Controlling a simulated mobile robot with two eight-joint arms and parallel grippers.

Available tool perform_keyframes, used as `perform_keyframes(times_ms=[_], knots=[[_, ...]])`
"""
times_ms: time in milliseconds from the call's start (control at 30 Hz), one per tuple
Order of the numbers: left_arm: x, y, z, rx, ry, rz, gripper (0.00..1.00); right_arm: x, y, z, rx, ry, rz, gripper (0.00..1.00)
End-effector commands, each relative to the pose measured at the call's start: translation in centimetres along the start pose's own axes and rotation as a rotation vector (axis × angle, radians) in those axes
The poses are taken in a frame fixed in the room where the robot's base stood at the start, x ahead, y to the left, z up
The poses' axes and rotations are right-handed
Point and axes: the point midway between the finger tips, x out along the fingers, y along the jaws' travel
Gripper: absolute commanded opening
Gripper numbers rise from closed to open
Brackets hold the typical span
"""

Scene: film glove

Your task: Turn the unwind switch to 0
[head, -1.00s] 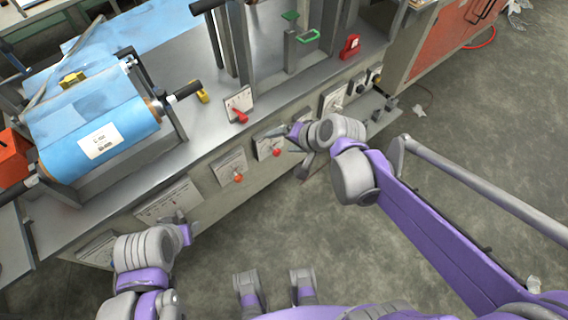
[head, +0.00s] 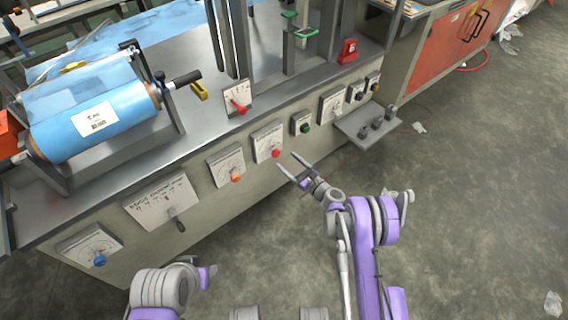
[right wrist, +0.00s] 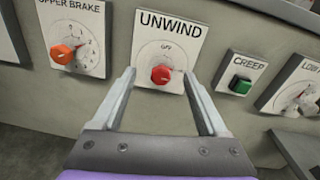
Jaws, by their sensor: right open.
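The unwind switch is a red round knob (right wrist: 161,74) on a white plate marked UNWIND (right wrist: 170,28) in the right wrist view. In the head view the red knob (head: 276,153) sits on the machine's front panel. My right gripper (right wrist: 158,82) is open, its two fingers apart on either side of the knob in the right wrist view. In the head view my right gripper (head: 286,166) is just in front of the panel, below the knob, and I cannot tell if it touches. My left gripper (head: 204,274) is low at the left; its fingers are not clear.
An orange upper brake knob (right wrist: 62,54) is left of the unwind plate, and a green creep button (right wrist: 241,85) is right of it. A small shelf with knobs (head: 362,127) juts out at the right. The floor in front is clear.

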Motion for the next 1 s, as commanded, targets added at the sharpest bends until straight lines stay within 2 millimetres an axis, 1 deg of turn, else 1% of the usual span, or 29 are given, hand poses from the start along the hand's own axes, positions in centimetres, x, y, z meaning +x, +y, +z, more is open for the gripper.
perform_keyframes(times_ms=[33, 100, 200, 267, 367, 700, 833, 1000], knots=[[0.6, 0.0, 0.2, 0.000, -0.002, 0.000, 0.50, 0.0, 0.0, -1.8, 0.046, -0.015, -0.013, 0.76], [0.8, 0.0, 0.3, 0.000, -0.003, 0.000, 0.50, -0.2, 0.0, -2.9, 0.092, -0.031, -0.025, 0.76], [0.9, 0.0, 0.3, 0.000, -0.003, 0.000, 0.50, -0.1, 0.0, -3.5, 0.123, -0.043, -0.033, 0.76], [0.9, 0.0, 0.3, 0.000, -0.003, 0.000, 0.50, 0.3, 0.0, -3.6, 0.129, -0.045, -0.033, 0.76], [1.0, 0.0, 0.3, 0.000, -0.004, 0.000, 0.50, 1.4, 0.0, -3.5, 0.128, -0.046, -0.032, 0.76], [1.6, 0.0, 0.5, 0.000, -0.006, 0.000, 0.50, 7.8, -0.2, -3.2, 0.125, -0.044, -0.031, 0.76], [1.8, 0.0, 0.6, 0.000, -0.007, 0.000, 0.50, 9.4, -0.3, -3.1, 0.126, -0.044, -0.032, 0.76], [1.9, 0.0, 0.6, 0.000, -0.007, 0.000, 0.50, 10.4, -0.3, -3.0, 0.125, -0.044, -0.033, 0.76]])
